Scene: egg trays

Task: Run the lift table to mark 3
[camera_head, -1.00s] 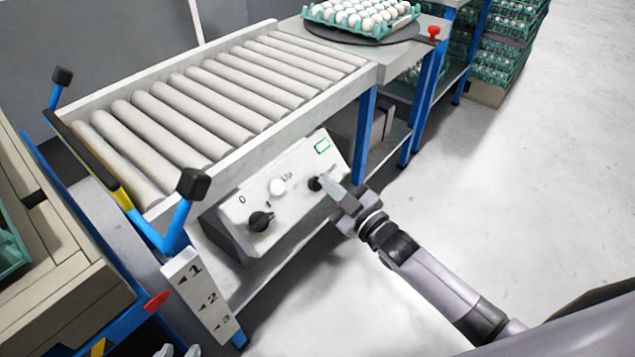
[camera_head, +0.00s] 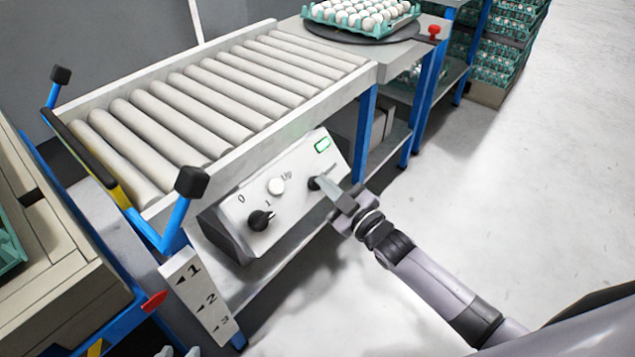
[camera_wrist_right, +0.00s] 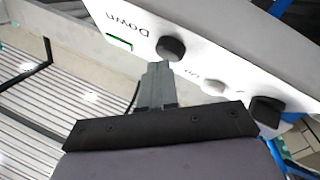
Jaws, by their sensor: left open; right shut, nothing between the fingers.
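The lift table's blue frame (camera_head: 98,330) stands at the lower left. Its red pointer (camera_head: 153,302) points at the white scale plate (camera_head: 200,303), about level with mark 1, above marks 2 and 3. The control box (camera_head: 283,200) has a black knob (camera_head: 260,220), a white Up button (camera_head: 276,186) and a black Down button (camera_head: 313,183), also in the right wrist view (camera_wrist_right: 170,48). My right gripper (camera_head: 322,182) is shut and empty, its tips at the Down button; I cannot tell whether they touch. My left gripper (camera_head: 179,352) is open at the bottom edge, mostly cut off.
A roller conveyor (camera_head: 190,98) runs above the box, with a black-knobbed blue lever (camera_head: 181,215) at its near end. A tray of eggs (camera_head: 362,27) sits on a round dark plate behind. Stacked trays stand further back. The floor at right is clear.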

